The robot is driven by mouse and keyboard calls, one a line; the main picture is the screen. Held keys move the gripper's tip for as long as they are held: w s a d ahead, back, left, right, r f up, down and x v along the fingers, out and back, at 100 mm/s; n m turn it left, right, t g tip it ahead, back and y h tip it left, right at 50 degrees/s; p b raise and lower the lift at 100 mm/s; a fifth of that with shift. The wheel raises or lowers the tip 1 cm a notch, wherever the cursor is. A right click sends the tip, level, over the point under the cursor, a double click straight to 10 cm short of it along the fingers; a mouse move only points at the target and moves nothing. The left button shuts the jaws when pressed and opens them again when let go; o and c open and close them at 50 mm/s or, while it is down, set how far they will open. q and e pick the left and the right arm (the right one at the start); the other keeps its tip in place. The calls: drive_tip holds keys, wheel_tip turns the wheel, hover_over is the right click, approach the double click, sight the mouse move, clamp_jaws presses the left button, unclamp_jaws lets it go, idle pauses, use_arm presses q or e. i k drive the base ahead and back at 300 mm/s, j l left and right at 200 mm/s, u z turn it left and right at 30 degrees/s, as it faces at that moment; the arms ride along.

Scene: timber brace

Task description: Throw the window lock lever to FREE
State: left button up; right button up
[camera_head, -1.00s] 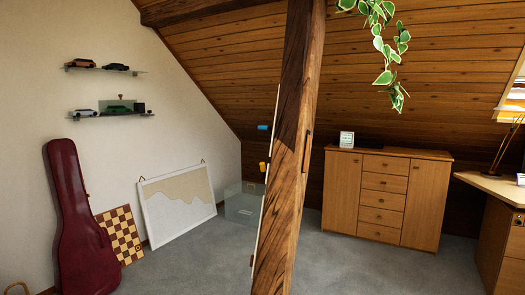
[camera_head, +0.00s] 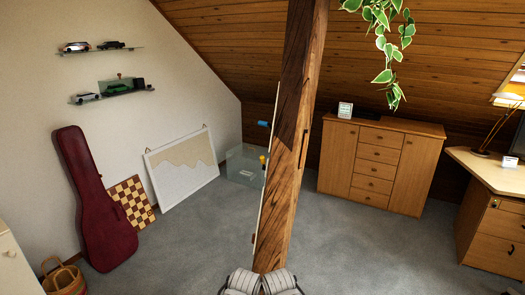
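No lever marked FREE can be made out. A sloped window (camera_head: 513,88) is cut off at the right edge, and no lock on it is clear. A thin pale board (camera_head: 264,185) stands nearly edge-on along the left side of the timber post (camera_head: 297,120). A small blue piece (camera_head: 263,124) and a yellow piece (camera_head: 263,159) stick out near its edge; what they are is unclear. Pale grey parts of my own arms show at the bottom centre, in front of the post's foot. Neither gripper's fingers can be seen.
A wooden cabinet (camera_head: 378,165) stands behind the post on the right, and a desk (camera_head: 492,172) at the right edge. A guitar case (camera_head: 95,200), chessboard (camera_head: 131,203) and framed board (camera_head: 182,166) lean left. A plant (camera_head: 388,55) hangs above. Grey carpet (camera_head: 195,245) is open between.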

sight(261, 159)
drive_tip(key=i+j, duration=0.35)
drive_tip(key=i+j+z, duration=0.15)
drive_tip(key=i+j, duration=0.5)
drive_tip(key=i+j+z, duration=0.1)
drive_tip(key=i+j, duration=0.2)
drive_tip(key=i+j+z, duration=0.1)
drive_tip(key=i+j, duration=0.2)
drive_tip(key=j, duration=0.2)
drive_tip(key=i+j, duration=0.3)
drive_tip(key=j, duration=0.15)
drive_tip(key=i+j+z, duration=0.15)
drive_tip(key=i+j, duration=0.4)
drive_tip(key=j, duration=0.3)
